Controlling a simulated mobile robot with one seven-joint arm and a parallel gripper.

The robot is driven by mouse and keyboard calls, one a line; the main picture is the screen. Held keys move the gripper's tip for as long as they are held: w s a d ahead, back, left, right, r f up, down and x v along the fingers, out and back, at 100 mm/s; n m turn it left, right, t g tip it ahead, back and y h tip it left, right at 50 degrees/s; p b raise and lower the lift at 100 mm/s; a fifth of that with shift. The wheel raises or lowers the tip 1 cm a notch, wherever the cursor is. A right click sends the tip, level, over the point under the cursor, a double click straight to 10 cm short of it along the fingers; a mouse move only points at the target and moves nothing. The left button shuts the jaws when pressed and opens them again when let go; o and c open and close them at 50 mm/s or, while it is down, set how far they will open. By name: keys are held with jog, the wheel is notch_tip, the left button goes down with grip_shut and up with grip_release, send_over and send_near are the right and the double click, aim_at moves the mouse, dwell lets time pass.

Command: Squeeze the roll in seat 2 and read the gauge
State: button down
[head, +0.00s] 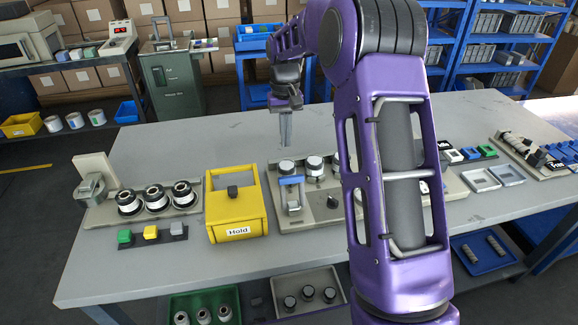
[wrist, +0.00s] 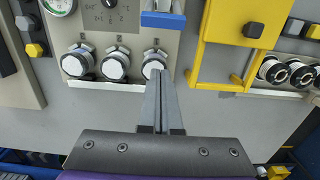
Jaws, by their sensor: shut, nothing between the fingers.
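Three upright rolls stand in a row of seats on a grey panel (head: 262,213). The middle roll, by position seat 2, shows in the head view (head: 314,167) and the wrist view (wrist: 115,66). The end roll (wrist: 154,62) is at left in the head view (head: 287,167); the other end roll (wrist: 75,64) is partly behind my arm in the head view. Seat numbers are too small to read surely. My gripper (head: 286,141) is shut and empty, its fingertips (wrist: 156,74) over or close by the end roll. A round gauge (wrist: 61,4) is cut by the wrist view's edge; its reading is unclear.
A blue-handled bracket (wrist: 163,19) stands on the panel beside the end roll. A yellow Hold box (head: 235,210) and a stand with several black-and-white rolls (head: 155,199) are to the left. A dark knob (head: 332,201) sits on the panel. Table behind is clear.

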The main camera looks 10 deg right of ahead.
jog(key=f, duration=1)
jog(key=shift+s+f+b, duration=0.15)
jog(key=shift+s+b, duration=0.15)
jog(key=s, duration=0.1)
jog(key=s+r, duration=0.2)
jog(key=shift+s, duration=0.3)
